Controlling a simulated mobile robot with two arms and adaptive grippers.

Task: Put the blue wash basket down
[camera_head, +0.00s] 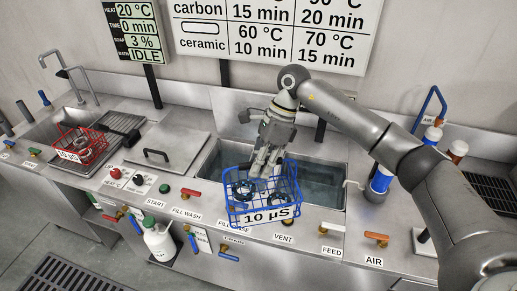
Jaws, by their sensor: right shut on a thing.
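The blue wash basket (292,193) is a wire basket with a "10 µS" label on its front and dark ring-shaped parts inside. It is at the front of the open rinse tank (325,181), overlapping its front edge in the picture. I cannot tell whether it hangs free or touches the counter. My right gripper (264,168) points down into the basket from above and is shut, holding it. Its fingertips are partly hidden by the basket wires. My left gripper is not in view.
A red basket (80,146) stands in the left sink area beside a ribbed drainboard (117,126). A closed lid with a black handle (157,155) lies left of the tank. Colored valve handles and buttons line the counter front. A bottle (158,240) stands below.

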